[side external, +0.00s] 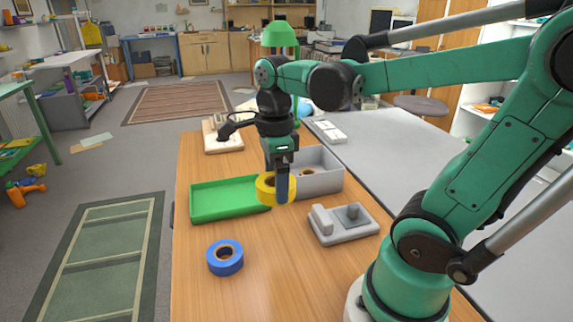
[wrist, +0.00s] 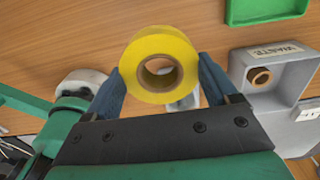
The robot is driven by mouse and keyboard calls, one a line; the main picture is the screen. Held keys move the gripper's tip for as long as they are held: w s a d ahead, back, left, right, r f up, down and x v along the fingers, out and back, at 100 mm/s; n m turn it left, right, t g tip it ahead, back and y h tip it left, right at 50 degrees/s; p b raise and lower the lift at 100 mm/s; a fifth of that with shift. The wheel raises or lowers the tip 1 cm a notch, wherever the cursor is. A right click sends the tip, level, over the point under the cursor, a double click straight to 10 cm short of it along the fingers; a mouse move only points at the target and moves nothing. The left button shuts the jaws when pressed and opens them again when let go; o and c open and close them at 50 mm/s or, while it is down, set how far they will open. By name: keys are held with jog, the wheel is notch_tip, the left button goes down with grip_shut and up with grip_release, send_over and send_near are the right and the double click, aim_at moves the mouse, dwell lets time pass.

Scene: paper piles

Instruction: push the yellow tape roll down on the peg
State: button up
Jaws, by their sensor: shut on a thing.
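A yellow tape roll (side external: 264,187) is held in my gripper (side external: 282,186) above the wooden table, near the green tray's right end. In the wrist view the yellow roll (wrist: 137,62) sits between the two blue fingertips (wrist: 162,76), its hole facing the camera.
A green tray (side external: 230,214) lies left of my gripper. A grey bin (side external: 322,182), marked WASTE in the wrist view (wrist: 262,103), holds a small brown roll (wrist: 260,77). A blue tape roll (side external: 214,262) lies on the near table (side external: 275,275), with clear wood around it.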

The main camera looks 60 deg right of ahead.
notch_tip(320, 180, up, 6)
jog(key=m, duration=0.6)
send_over(354, 206)
notch_tip(354, 206, down, 8)
jog(key=shift+f, duration=0.15)
jog(key=shift+f, duration=0.35)
jog(key=shift+f, duration=3.75)
jog(key=shift+f, duration=0.15)
jog(key=o, duration=1.1)
jog(key=shift+c, duration=0.2)
